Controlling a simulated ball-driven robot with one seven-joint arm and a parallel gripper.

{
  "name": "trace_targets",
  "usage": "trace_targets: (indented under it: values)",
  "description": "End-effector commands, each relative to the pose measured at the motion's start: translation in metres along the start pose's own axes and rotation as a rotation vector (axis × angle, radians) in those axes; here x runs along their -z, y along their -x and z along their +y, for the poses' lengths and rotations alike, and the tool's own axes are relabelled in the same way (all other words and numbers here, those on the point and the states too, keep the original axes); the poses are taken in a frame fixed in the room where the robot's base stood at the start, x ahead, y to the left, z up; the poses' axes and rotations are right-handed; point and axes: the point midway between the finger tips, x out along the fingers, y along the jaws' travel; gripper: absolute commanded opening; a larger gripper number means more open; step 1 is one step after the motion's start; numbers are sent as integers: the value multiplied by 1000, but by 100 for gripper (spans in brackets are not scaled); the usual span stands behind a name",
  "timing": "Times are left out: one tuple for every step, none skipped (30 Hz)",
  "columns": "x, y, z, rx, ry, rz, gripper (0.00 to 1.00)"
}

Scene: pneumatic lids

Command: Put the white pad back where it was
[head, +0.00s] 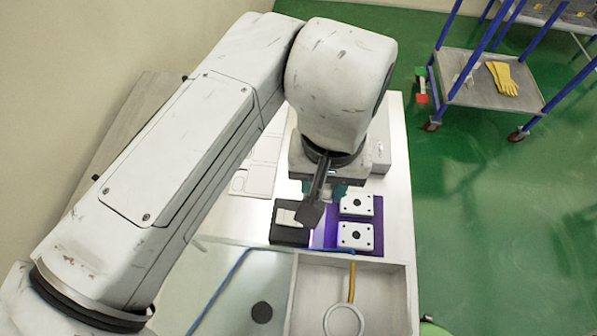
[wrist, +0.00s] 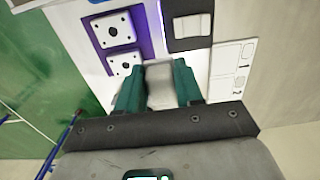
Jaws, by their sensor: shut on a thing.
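My gripper (wrist: 160,86) has teal fingers, shut on a pale, whitish block that looks like the white pad (wrist: 160,92). In the head view my arm hides most of the gripper and the held pad; only a bit of teal (head: 340,190) shows. A purple plate (wrist: 90,33) bears two white square blocks with dark round centres. It also shows in the head view (head: 330,238), just in front of my gripper. I cannot tell whether the held pad touches the surface below.
A black box (head: 287,235) with a pale top piece (head: 287,218) stands left of the purple plate. A white card marked 1 and 2 (wrist: 232,70) lies beside it. An open tray (head: 312,290) holds a ring (head: 343,321). A trolley (head: 480,92) with yellow gloves stands beyond.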

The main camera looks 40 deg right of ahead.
Motion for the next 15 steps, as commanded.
trace_targets:
  values:
    - [10, -4, -6, -1, 1, -2, 12]
    - [14, -8, -10, -1, 1, -3, 12]
    - [19, -17, -13, -2, 1, -2, 12]
    - [22, -23, -15, -3, 1, -2, 12]
    - [25, -28, -18, -2, 2, -3, 12]
    - [30, -34, -21, -2, 1, -1, 12]
    - [33, -38, -23, -1, 0, -2, 12]
    - [35, -42, -24, -1, 1, -2, 12]
    - [38, -47, -27, -1, 1, -1, 12]
    - [40, -49, -28, 0, 0, -1, 12]
    - [41, -51, -29, 0, 0, -1, 12]
    - [43, -53, -30, 0, 0, 0, 12]
    - [44, -54, -31, 0, -1, 0, 12]
    - [44, -56, -31, -1, -1, 1, 12]
    - [46, -58, -32, -1, -1, 0, 12]
